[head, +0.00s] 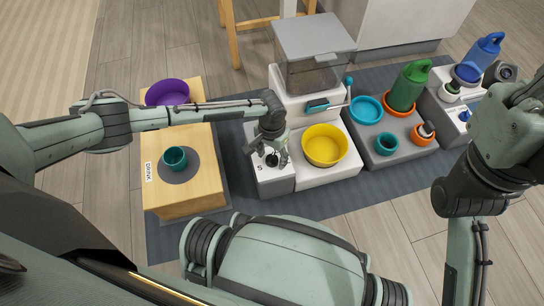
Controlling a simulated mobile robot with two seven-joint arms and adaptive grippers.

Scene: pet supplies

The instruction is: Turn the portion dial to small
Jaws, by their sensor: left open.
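The white feeder has a low white block (273,184) at its front left, with a small letter that looks like an S on top. A small dark knob, which seems to be the portion dial (272,160), is on this block and partly hidden by my left gripper. My left gripper (270,156) points down over the knob, with its fingers open around or just above it. I cannot tell whether they touch it, nor which way the dial points.
A yellow bowl (325,144) sits right of the dial block, before the clear hopper (314,62) and a teal-handled lever (347,88). A wooden stand (206,196) with purple bowl (167,92) and teal cup (175,158) is left. Bottles (409,87) and bowls stand right.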

